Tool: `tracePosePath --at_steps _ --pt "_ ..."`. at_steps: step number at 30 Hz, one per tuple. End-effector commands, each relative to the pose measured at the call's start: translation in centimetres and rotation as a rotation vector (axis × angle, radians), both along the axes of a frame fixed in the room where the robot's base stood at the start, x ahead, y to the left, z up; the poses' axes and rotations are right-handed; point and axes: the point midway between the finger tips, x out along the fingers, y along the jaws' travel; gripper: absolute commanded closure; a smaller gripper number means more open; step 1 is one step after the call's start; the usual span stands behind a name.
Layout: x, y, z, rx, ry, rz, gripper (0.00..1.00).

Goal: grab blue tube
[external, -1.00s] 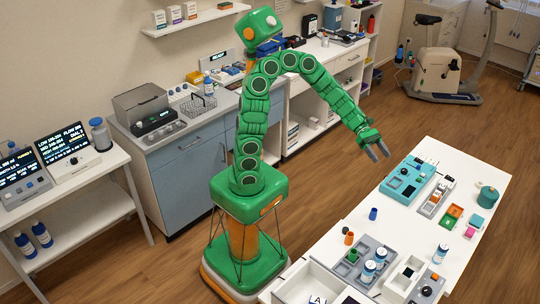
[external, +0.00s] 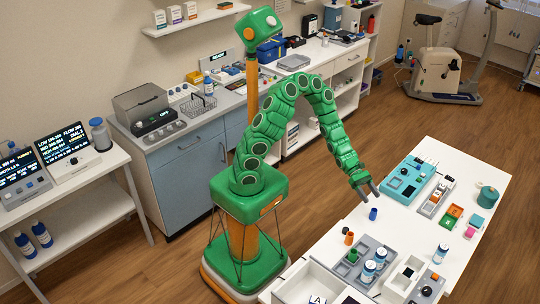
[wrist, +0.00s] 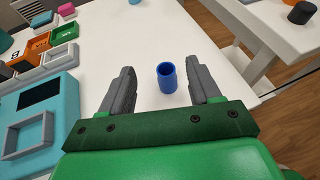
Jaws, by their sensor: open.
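The blue tube (external: 373,214) stands upright on the white table (external: 335,252), near the edge on my side. In the wrist view the blue tube (wrist: 167,78) shows its open top and sits between the two finger lines, a little nearer the right finger. My gripper (external: 368,192) is just above and beside the tube in the external view. In the wrist view my gripper (wrist: 163,82) has its grey fingers spread wide, with nothing held. I cannot tell the exact height of the fingertips over the table.
A small orange cup (external: 349,238) and a grey tray (external: 352,270) with bottles stand nearer the camera. A teal device (external: 408,183) lies to the right of my gripper. The table around the tube is clear.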

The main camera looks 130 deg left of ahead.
Motion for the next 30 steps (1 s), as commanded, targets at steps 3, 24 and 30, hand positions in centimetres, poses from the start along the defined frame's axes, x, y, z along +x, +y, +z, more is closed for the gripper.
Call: tracePosePath --at_steps 3,24,30 --pt "0.0 0.0 -1.9 -0.002 0.001 0.002 0.38" --pt "2.4 -0.7 -4.2 0.001 0.0 0.001 0.38" --pt "3.7 -1.4 -4.9 0.001 0.001 0.0 0.38"
